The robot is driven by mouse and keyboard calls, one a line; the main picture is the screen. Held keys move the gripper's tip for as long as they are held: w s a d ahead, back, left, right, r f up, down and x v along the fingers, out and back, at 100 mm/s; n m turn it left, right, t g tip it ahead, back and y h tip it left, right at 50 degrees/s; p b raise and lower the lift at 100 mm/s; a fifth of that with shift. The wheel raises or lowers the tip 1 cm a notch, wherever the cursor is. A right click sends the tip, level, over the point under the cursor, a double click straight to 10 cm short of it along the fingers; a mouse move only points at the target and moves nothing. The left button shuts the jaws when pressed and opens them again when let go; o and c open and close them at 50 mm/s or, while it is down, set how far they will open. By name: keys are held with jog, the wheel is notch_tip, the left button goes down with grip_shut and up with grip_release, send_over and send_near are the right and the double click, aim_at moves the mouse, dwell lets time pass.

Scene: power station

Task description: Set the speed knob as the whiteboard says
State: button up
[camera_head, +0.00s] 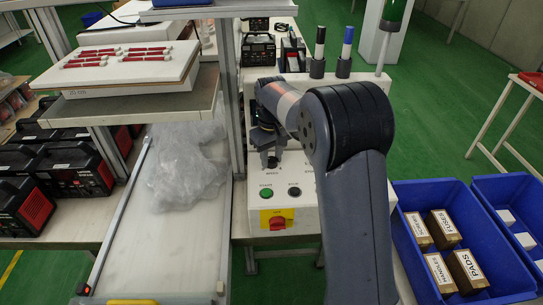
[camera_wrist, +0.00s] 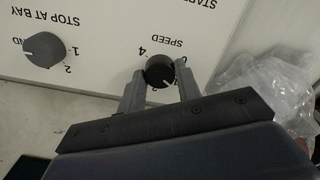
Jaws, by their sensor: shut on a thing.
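The speed knob (camera_wrist: 160,71) is black and round on a white panel (camera_wrist: 110,22), under the upside-down word SPEED. A 4 shows beside it; other numbers are partly covered by my fingers. My gripper (camera_wrist: 159,84) is shut on the knob, one finger on each side. A pale mark shows on the knob, but I cannot read its setting surely. In the head view my gripper (camera_head: 266,152) is down at the control box (camera_head: 305,205), and my arm hides part of the box. No whiteboard is in view.
A grey STOP AT BAY knob (camera_wrist: 44,49) sits near the speed knob. The box front has a green button (camera_head: 266,192), a black button (camera_head: 294,191) and a red switch (camera_head: 277,220). Crumpled clear plastic (camera_head: 185,175) lies left, a blue bin (camera_head: 490,250) right.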

jog(key=m+p, duration=0.1)
jog(key=m, duration=0.2)
jog(key=shift+r+p, duration=0.15)
jog(key=shift+p, duration=0.2)
jog(key=m+p, duration=0.1)
jog(key=m, duration=0.2)
jog(key=shift+m, duration=0.4)
jog(key=m+p, duration=0.1)
jog(key=m, duration=0.5)
jog(key=shift+p, duration=0.3)
jog(key=m, duration=0.6)
jog(key=shift+m+p, duration=0.3)
jog(key=shift+p, duration=0.1)
jog(key=m, duration=0.7)
jog(key=o, duration=1)
